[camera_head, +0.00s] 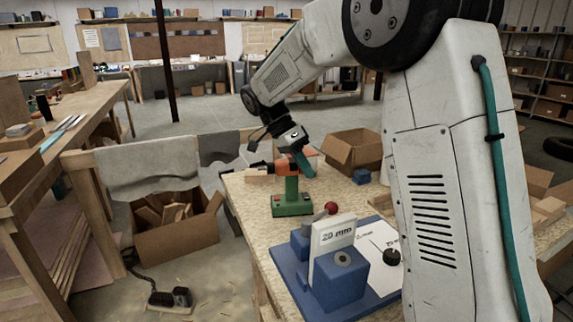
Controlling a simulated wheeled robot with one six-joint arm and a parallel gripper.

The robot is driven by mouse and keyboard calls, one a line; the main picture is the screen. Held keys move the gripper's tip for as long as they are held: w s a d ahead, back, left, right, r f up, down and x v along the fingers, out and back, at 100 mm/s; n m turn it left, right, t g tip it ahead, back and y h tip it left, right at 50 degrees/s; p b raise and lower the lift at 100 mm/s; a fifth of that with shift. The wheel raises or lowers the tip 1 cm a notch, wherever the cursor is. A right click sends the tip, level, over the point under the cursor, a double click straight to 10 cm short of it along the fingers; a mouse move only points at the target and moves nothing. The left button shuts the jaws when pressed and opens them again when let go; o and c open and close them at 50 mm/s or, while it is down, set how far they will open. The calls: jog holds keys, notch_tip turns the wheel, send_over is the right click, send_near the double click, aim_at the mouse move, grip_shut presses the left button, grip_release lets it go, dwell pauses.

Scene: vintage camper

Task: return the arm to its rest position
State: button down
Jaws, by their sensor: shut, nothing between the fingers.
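My arm is white and large, and it fills the right half of the head view, reaching up and then out over the workbench (242,188). My gripper (304,165) is at its far end, small and pointing down. It is shut and empty, close beside an orange and green power drill (291,190) that stands upright on its green base. From this view I cannot tell whether the gripper touches the drill. The fingertips are small and hard to separate from the drill behind them.
A blue fixture (338,284) with a white "20 mm" card stands on the bench's near part. A red ball (331,207) and a small blue block (362,176) lie nearby. An open cardboard box (353,151) stands behind. A scrap box (175,219) sits on the floor at left.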

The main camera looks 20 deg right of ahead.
jog(key=s+a+r+n+t+y, duration=0.1)
jog(key=s+r+n, duration=0.25)
jog(key=s, duration=0.45)
jog(key=s+a+r+n+t+y, duration=0.1)
jog(key=s+r+n+t, duration=0.1)
jog(key=s+n, duration=0.35)
jog(key=s+a+f+n+t+y, duration=0.1)
jog(key=s+n, duration=0.3)
jog(key=s, duration=0.5)
jog(key=s+a+f+n+t+y, duration=0.1)
jog(key=s+f+n+t, duration=0.1)
jog(key=s, duration=0.7)
jog(key=shift+a+f+n+y, duration=0.4)
jog(key=shift+f+n, duration=0.5)
jog(key=shift+n, duration=0.5)
